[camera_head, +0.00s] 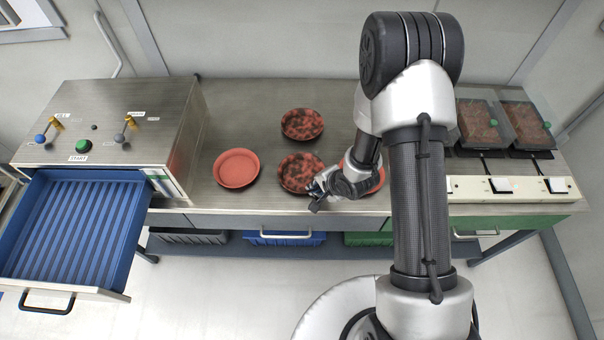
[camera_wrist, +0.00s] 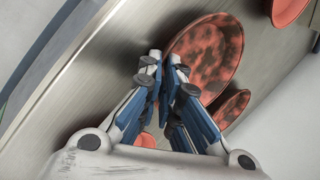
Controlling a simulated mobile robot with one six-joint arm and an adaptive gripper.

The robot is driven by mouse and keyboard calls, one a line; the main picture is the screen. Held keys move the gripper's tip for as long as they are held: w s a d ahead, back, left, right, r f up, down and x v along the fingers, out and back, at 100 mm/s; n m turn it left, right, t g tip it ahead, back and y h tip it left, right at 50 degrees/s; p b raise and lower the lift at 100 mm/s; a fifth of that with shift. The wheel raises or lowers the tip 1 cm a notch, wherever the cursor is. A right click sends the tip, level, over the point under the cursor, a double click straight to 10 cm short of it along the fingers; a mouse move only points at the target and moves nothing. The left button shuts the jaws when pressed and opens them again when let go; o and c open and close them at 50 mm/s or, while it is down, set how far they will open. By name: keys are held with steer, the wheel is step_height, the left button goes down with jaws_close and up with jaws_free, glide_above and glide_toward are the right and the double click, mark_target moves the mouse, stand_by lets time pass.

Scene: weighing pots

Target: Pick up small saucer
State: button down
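Several round red saucers stand on the steel bench; which one is the small saucer I cannot tell by size. A dark-mottled saucer (camera_head: 297,168) lies at the front middle, another mottled saucer (camera_head: 302,124) behind it, and a plain red saucer (camera_head: 236,168) to the left. One more saucer (camera_head: 378,181) is mostly hidden by my arm. My gripper (camera_head: 316,196) is at the front right rim of the front mottled saucer. In the wrist view the fingertips (camera_wrist: 165,59) are close together by a mottled saucer's rim (camera_wrist: 212,50); whether they grip it is unclear.
A steel control box (camera_head: 110,130) with an open blue drawer (camera_head: 75,225) stands at the left. Two lidded trays (camera_head: 482,124) and a white switch panel (camera_head: 515,190) are at the right. Coloured bins (camera_head: 285,239) sit below the bench.

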steer(key=shift+r, duration=0.1)
stand_by(0.3)
step_height(320, 180, up, 20)
steer(key=p, duration=1)
steer(key=shift+a, duration=0.1)
